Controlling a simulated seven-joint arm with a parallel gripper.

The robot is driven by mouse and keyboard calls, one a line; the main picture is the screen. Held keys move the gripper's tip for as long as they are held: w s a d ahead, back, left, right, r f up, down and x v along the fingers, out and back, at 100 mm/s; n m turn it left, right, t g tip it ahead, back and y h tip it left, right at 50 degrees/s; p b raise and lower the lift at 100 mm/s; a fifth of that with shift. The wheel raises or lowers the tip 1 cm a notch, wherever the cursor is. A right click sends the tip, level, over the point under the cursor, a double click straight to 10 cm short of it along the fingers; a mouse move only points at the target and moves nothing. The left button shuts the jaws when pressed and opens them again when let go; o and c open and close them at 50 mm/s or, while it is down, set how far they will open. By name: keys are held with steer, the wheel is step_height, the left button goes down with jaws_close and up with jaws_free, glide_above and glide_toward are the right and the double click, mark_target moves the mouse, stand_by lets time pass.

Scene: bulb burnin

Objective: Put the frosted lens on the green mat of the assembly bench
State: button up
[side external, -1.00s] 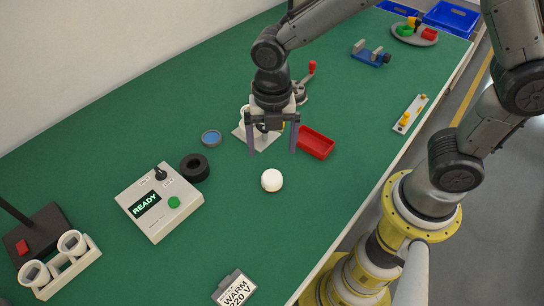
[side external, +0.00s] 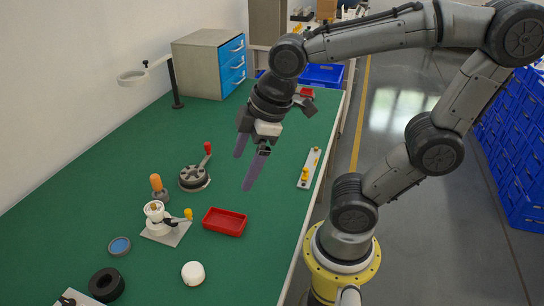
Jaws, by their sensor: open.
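A white round domed piece (side external: 193,273), which looks like the frosted lens, lies on the green mat (side external: 130,205) of the bench, in front of the red tray. It stands apart from the things around it. My gripper (side external: 243,172) is open and empty, its two grey fingers pointing down and slightly left. It is in the air beyond the red tray in the picture, well away from the white piece.
Around the white piece are a red tray (side external: 224,222), a white clamp fixture (side external: 160,220), a blue disc (side external: 119,246) and a black ring (side external: 106,284). A round device with a red-knobbed lever (side external: 194,178) and a pale strip with yellow parts (side external: 309,168) stand farther back.

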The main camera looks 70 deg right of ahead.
steer(key=s+m, duration=0.1)
steer(key=m, duration=0.1)
steer(key=s+d+m+t, duration=0.1)
steer(key=s+m, duration=0.1)
steer(key=s+d+m, duration=0.1)
steer(key=m, duration=0.2)
steer(key=shift+s+d+r, duration=0.15)
steer(key=shift+s+r, duration=0.1)
steer(key=shift+s, duration=0.15)
